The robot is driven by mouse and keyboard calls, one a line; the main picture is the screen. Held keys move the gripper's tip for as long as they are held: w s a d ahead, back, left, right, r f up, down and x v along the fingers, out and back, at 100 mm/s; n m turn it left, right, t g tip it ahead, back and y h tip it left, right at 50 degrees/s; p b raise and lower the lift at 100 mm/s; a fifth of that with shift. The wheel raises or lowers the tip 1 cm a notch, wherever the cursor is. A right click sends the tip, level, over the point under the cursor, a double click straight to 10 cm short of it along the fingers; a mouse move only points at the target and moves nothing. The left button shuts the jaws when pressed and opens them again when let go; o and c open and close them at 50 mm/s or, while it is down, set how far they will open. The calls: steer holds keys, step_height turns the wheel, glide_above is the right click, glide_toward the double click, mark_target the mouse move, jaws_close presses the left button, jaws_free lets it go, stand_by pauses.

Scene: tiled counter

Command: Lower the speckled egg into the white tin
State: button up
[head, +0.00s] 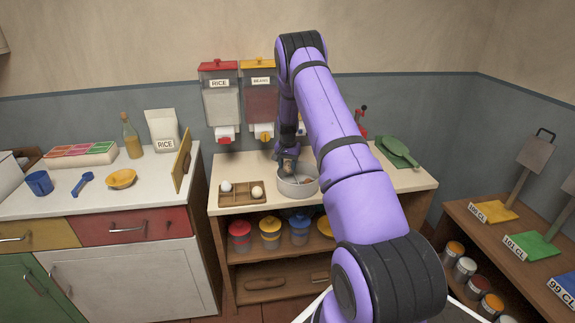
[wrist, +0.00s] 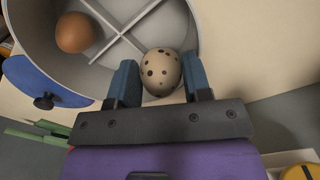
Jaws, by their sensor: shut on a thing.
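The white tin (head: 298,188) stands on the wooden unit's top; the wrist view shows its round wall and cross-shaped divider (wrist: 132,31). A brown egg (wrist: 75,32) lies in one compartment. My gripper (head: 288,163) is at the tin, pointing down. In the wrist view my gripper (wrist: 160,82) is shut on the speckled egg (wrist: 161,71), one blue finger on each side. The egg is over the compartment nearest my wrist, across the divider from the brown egg. I cannot tell whether it touches the tin's floor.
A divided wooden tray (head: 241,205) with a white egg (head: 226,187) and a cream egg (head: 257,191) sits left of the tin. Rice and beans dispensers (head: 221,105) hang behind. Green boards (head: 397,151) lie at the right. Lidded jars (head: 270,232) stand on the shelf below.

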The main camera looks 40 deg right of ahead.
mark_target(287, 162)
steer(key=shift+f, duration=0.1)
steer(key=o, duration=0.7)
step_height(287, 162, up, 11)
steer(key=shift+f, duration=0.1)
stand_by(0.4)
